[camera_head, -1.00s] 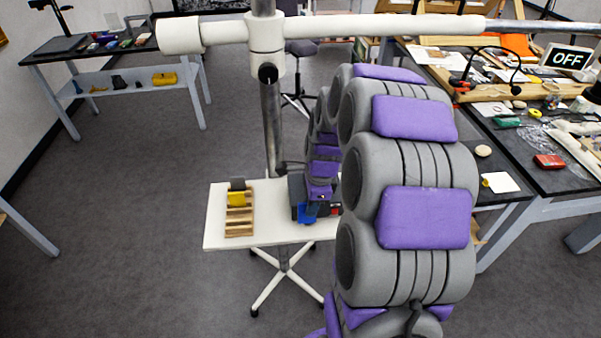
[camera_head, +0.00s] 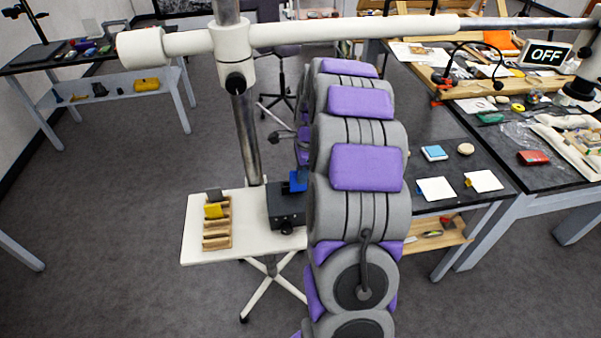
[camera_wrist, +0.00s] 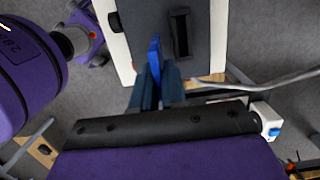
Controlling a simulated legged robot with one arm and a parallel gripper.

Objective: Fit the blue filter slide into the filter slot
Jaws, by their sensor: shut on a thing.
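My gripper (camera_wrist: 157,90) is shut on the blue filter slide (camera_wrist: 154,58), which stands edge-on between the fingers in the wrist view. The slide also shows in the head view (camera_head: 298,181), at the upper edge of a dark box (camera_head: 287,208). In the wrist view the filter slot (camera_wrist: 181,34) is a dark narrow opening in the box's face (camera_wrist: 208,40). The slide appears left of the slot, apart from it and roughly parallel. I cannot tell its height above the box.
The box sits on a white stand (camera_head: 197,250) beside a wooden rack (camera_head: 217,241) holding a yellow slide (camera_head: 213,210) and a dark grey slide (camera_head: 214,195). A metal post (camera_head: 247,140) rises behind. A cluttered black bench (camera_head: 470,150) stands to the right.

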